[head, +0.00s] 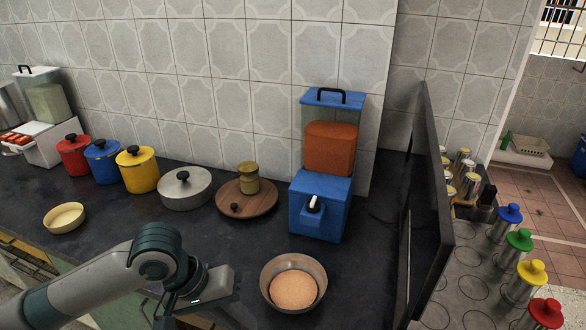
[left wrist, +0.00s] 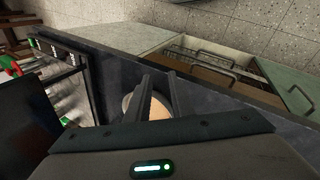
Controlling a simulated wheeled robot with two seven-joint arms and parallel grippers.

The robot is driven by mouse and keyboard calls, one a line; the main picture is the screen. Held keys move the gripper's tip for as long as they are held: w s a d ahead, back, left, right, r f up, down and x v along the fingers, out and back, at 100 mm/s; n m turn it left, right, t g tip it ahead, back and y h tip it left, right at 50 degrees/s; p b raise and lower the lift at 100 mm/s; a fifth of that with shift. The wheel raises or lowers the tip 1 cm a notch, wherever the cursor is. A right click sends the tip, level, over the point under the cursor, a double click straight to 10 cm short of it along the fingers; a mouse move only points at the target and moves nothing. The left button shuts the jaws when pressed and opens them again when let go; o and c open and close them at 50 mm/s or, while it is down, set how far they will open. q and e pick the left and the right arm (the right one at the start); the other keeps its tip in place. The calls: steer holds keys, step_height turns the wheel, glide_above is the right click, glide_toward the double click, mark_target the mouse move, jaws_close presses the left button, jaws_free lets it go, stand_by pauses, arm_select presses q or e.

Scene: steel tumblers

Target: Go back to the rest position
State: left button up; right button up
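My left arm comes in from the lower left in the head view, and my left gripper (head: 203,290) hangs over the front part of the dark counter, left of a steel bowl with brown contents (head: 293,289). In the left wrist view the two dark fingers of my left gripper (left wrist: 160,92) stand apart with nothing held between them. Part of the bowl (left wrist: 157,108) shows beyond them, below the gripper. My right gripper is in neither view. Steel tumblers with blue (head: 509,214), green (head: 519,239), yellow (head: 531,273) and red (head: 546,312) lids stand at the right.
A blue dispenser (head: 320,205) stands behind the bowl. A thin dark upright panel (head: 428,200) divides the counter from the tumblers.

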arm_select(q)
steer(key=s+d+f+m+t, duration=0.25)
steer(key=s+f+t, duration=0.2)
steer(key=f, duration=0.55)
steer(key=s+a+f+g+y, duration=0.1)
steer(key=s+a+f+y, duration=0.1)
steer(key=s+a+f, duration=0.4)
steer(key=s+a+f+g+y, duration=0.1)
steer(key=s+a+f+y, duration=0.2)
steer(key=s+a, duration=0.5)
step_height(320, 180, down, 29)
steer(key=s, duration=0.1)
steer(key=s+a+f+g, duration=0.2)
steer(key=s+a+f, duration=0.1)
steer(key=s+f, duration=1.4)
steer(key=shift+s+a, duration=0.2)
steer(key=shift+s, duration=0.45)
